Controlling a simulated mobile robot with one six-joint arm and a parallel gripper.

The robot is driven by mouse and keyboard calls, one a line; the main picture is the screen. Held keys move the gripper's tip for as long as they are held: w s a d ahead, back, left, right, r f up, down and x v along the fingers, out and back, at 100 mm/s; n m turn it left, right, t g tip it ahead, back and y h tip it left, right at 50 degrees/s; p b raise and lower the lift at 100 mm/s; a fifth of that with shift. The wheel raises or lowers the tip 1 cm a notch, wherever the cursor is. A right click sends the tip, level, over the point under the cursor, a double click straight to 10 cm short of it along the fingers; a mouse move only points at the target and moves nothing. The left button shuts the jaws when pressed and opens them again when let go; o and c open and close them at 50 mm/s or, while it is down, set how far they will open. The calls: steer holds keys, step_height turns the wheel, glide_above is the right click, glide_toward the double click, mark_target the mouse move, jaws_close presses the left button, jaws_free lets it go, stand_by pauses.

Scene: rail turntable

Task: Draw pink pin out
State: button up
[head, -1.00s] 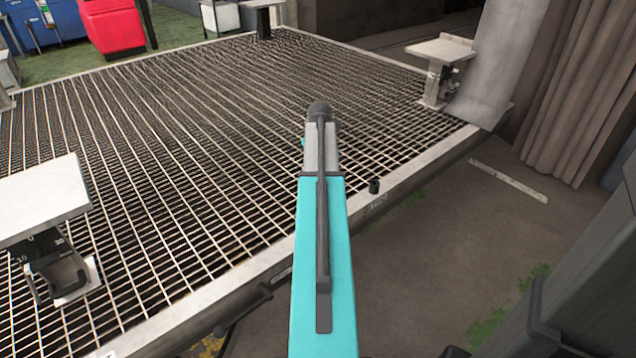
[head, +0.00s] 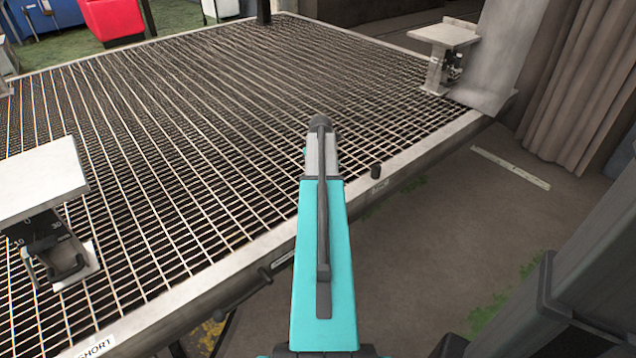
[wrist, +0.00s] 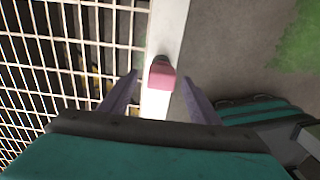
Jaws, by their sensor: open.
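The pink pin (wrist: 162,76) shows in the wrist view, with a pink block-like end and a dark part at its far end. It is at the light metal edge rail (wrist: 170,30) of the grating platform. My gripper (wrist: 160,79) is open, with one purple-grey finger on each side of the pin in the picture. Clear gaps show between the pin and both fingers; I cannot tell how far above it they are. In the head view my arm covers the gripper, and I cannot make out the pink pin.
The grating (head: 200,120) spreads left of the rail. White-topped stands are at left (head: 40,178) and far right (head: 445,34). Open floor (head: 440,230) lies right of the platform.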

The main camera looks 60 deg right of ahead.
steer(key=shift+f+b, duration=0.3)
steer(key=shift+f, duration=1.35)
steer(key=c, duration=1)
steer(key=o, duration=0.4)
steer(key=c, duration=0.7)
steer(key=shift+o, duration=0.2)
steer(key=shift+s+r+p, duration=0.1)
steer(key=shift+r+p, duration=0.55)
steer(key=shift+p, duration=0.1)
steer(key=shift+r, duration=0.2)
steer(key=shift+r+p, duration=2.65)
steer(key=shift+r, duration=0.15)
